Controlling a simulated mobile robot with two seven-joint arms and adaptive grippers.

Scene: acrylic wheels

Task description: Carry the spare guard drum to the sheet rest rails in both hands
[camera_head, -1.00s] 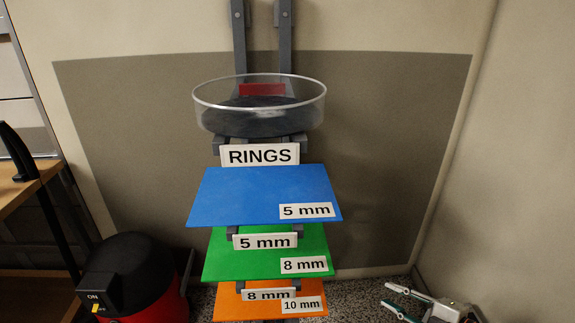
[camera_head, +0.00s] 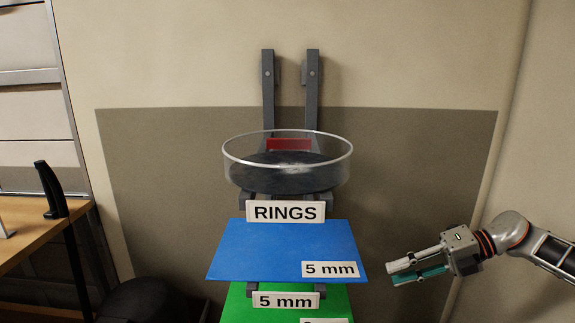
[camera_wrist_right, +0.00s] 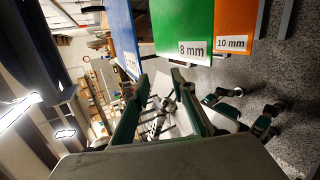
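A clear round drum (camera_head: 330,172) with a dark base or dark contents rests upright on grey rails (camera_head: 268,200) above the RINGS label. Lower rails with 5 mm, 8 mm and 10 mm labels carry flat sheets. I cannot tell which rails are the sheet rest rails. My right gripper (camera_head: 392,272) is in the air at the lower right, apart from the drum and to the right of the blue sheet. In the right wrist view its two fingers (camera_wrist_right: 160,90) stand apart with nothing between them. My left gripper is not in view.
The blue sheet (camera_head: 270,250) juts out below the drum, above the green sheet (camera_head: 250,308). Green and orange (camera_wrist_right: 235,25) sheets show in the right wrist view. A wooden bench (camera_head: 30,235) and black handle (camera_head: 55,190) stand left. A wall closes the right.

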